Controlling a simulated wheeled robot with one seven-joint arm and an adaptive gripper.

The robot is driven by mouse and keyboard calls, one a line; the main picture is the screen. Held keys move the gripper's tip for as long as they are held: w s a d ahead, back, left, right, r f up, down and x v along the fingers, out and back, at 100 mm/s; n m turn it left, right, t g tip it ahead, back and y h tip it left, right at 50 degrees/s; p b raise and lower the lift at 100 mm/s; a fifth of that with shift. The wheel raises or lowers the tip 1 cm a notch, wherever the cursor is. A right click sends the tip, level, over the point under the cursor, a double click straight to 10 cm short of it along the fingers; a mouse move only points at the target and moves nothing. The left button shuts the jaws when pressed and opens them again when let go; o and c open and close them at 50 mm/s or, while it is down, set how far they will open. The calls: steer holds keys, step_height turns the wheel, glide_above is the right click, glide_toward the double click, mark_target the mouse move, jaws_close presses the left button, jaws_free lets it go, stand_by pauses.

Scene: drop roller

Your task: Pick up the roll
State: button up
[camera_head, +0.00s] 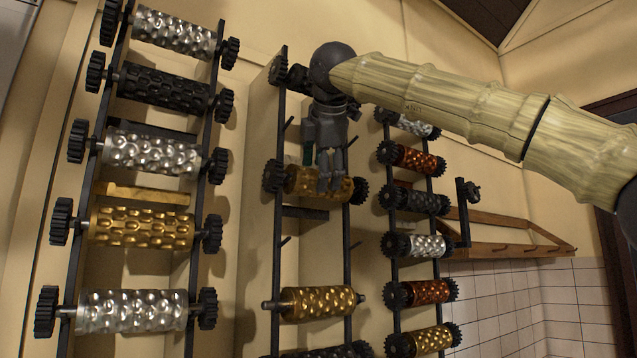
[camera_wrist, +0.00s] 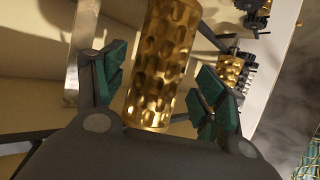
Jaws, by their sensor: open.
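A gold dimpled roll (camera_head: 299,182) with dark gears at its ends hangs across the upper part of the middle rack. My gripper (camera_head: 329,184) is in front of this roll and covers part of it. In the wrist view the gold roll (camera_wrist: 166,60) runs between the two green-padded fingers of my gripper (camera_wrist: 163,82). The fingers are open, with a gap between the roll and each pad. The roll still appears to lie in its rack; its far end is out of the wrist view.
The left rack holds several silver, black and gold rolls (camera_head: 141,228). Another gold roll (camera_head: 318,302) sits lower on the middle rack. The right rack holds several smaller rolls (camera_head: 430,291). Short pegs stick out from the racks. A wooden wall shelf (camera_head: 515,249) is at the right.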

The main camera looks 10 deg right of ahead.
steer(key=shift+w+p, duration=0.2)
steer(key=shift+p, duration=0.75)
steer(key=shift+w+f+p, duration=0.2)
steer(key=shift+p, duration=0.15)
steer(key=p+x, duration=0.1)
steer(key=x, duration=0.2)
steer(key=shift+w+f, duration=0.25)
steer(key=shift+s+a+r, duration=0.1)
steer(key=shift+s, duration=0.2)
steer(key=shift+c, duration=0.3)
steer(key=shift+w, duration=0.2)
steer(key=c, duration=0.7)
jaws_close()
